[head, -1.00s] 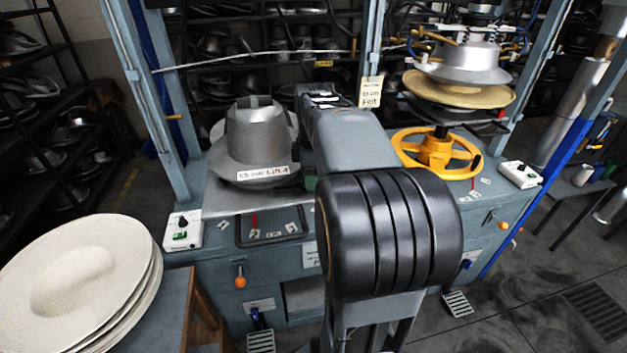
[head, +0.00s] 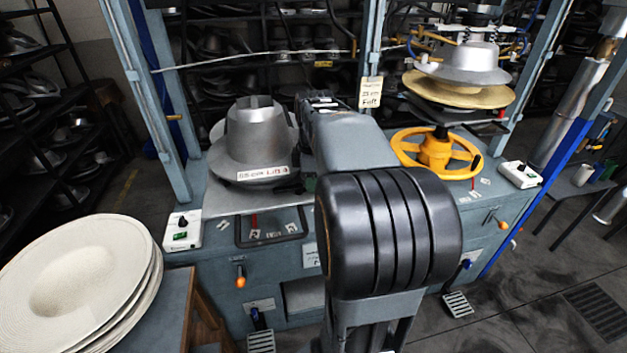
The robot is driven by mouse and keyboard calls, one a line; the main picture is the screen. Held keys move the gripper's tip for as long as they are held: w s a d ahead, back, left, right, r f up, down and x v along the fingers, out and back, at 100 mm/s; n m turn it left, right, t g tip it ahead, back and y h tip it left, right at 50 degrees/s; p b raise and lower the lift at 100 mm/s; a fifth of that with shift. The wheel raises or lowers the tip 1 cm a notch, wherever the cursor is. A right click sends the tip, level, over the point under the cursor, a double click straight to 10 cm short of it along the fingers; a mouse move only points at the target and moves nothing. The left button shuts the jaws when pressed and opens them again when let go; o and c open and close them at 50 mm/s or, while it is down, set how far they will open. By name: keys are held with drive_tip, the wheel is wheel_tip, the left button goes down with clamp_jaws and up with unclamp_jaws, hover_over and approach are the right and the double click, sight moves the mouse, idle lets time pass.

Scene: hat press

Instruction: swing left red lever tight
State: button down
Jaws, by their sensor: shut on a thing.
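The left red lever (head: 254,222) is a small, thin red stick. It stands roughly upright in front of the left press, between small white labels and within a dark rectangular frame (head: 240,238). My own arm fills the middle of the head view, with a large black ribbed joint in front. The left press carries a grey metal hat form (head: 252,140) with a wide brim and a white label.
A stack of pale hats (head: 75,275) stands at the lower left. A yellow handwheel (head: 475,152) sits under the right press's hat form (head: 465,65). White control boxes (head: 183,230) and orange-tipped handles (head: 240,280) are on the machine. Dark floor shows at lower right.

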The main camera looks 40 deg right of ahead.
sight(309, 201)
drive_tip(key=shift+s+m, duration=0.1)
drive_tip(key=shift+m, duration=0.2)
drive_tip(key=m, duration=0.2)
drive_tip(key=s+a+m, duration=0.1)
drive_tip(key=m, duration=0.2)
drive_tip(key=shift+s+a+m, duration=0.15)
drive_tip(key=shift+m, duration=0.15)
drive_tip(key=m, duration=0.2)
drive_tip(key=a+m, duration=0.1)
drive_tip(key=shift+s, duration=0.25)
drive_tip(key=shift+a+r+m, duration=0.1)
drive_tip(key=shift+a+m, duration=0.15)
drive_tip(key=shift+m, duration=0.5)
drive_tip(key=shift+a+m, duration=0.2)
drive_tip(key=shift+m, duration=0.55)
drive_tip(key=c, duration=1)
unclamp_jaws()
drive_tip(key=shift+s, duration=0.1)
wheel_tip(309, 201, up, 14)
